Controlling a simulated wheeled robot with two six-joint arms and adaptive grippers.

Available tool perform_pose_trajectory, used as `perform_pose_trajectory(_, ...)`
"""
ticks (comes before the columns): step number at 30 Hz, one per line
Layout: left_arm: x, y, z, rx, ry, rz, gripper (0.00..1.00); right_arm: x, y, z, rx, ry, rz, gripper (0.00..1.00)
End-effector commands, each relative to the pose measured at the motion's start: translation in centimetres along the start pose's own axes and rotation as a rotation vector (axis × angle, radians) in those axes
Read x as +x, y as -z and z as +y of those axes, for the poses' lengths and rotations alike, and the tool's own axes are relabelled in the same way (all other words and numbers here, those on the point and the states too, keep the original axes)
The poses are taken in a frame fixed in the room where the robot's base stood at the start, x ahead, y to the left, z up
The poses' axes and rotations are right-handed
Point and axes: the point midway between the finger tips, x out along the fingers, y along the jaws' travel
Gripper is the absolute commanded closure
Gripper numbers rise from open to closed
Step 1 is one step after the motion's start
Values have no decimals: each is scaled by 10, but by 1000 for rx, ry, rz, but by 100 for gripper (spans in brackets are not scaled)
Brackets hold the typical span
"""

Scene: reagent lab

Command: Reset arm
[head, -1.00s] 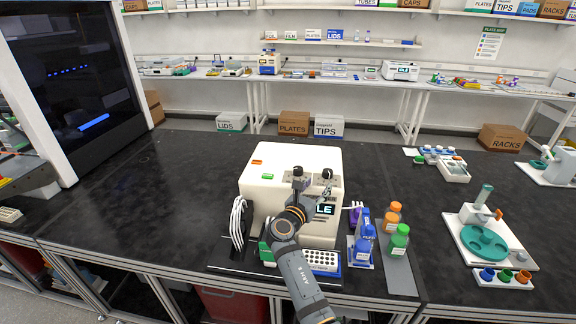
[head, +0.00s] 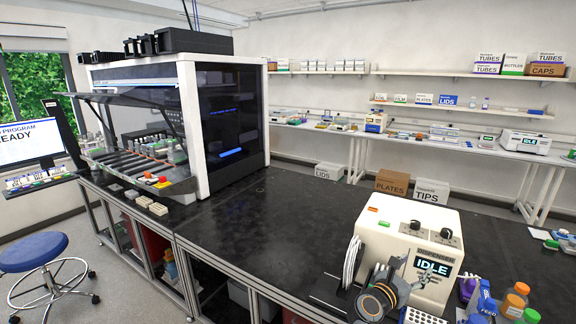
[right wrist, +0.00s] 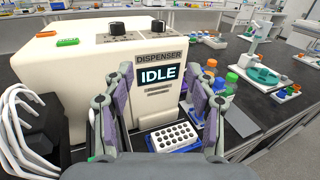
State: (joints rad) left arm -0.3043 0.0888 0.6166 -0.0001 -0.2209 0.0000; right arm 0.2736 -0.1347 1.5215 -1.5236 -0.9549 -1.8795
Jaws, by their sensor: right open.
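My right gripper (head: 432,272) is in front of the cream dispenser (head: 392,232), whose screen reads IDLE. In the right wrist view my right gripper (right wrist: 161,82) has its two fingers spread apart with nothing between them. The dispenser (right wrist: 90,85) fills the left of that view, with its screen seen between the fingers. A white well plate (right wrist: 172,138) on a blue base lies below and beyond the fingers, apart from them. In the head view the plate (head: 424,317) shows only partly at the bottom edge. My left gripper is not in view.
Orange-capped bottles (head: 516,300) and a blue FEED bottle stand right of the dispenser. White tubing (head: 352,260) hangs at its left. A large dark-windowed machine (head: 215,115) stands at the bench's left end. The black bench (head: 270,215) between them is mostly clear.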

Motion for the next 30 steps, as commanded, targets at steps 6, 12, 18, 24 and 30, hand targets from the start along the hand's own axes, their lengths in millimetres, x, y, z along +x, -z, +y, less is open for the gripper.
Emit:
perform_pose_trajectory(6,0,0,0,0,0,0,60,-7,35,-38,276,54,117,43)
perform_pose_trajectory(12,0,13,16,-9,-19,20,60,-26,78,-80,646,150,270,43)
perform_pose_trajectory(18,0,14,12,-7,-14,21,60,-66,124,-122,1101,327,466,43)
perform_pose_trajectory(24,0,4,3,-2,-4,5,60,-127,157,-153,1512,592,669,43)
perform_pose_trajectory(30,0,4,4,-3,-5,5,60,-192,170,-170,1775,893,828,43)
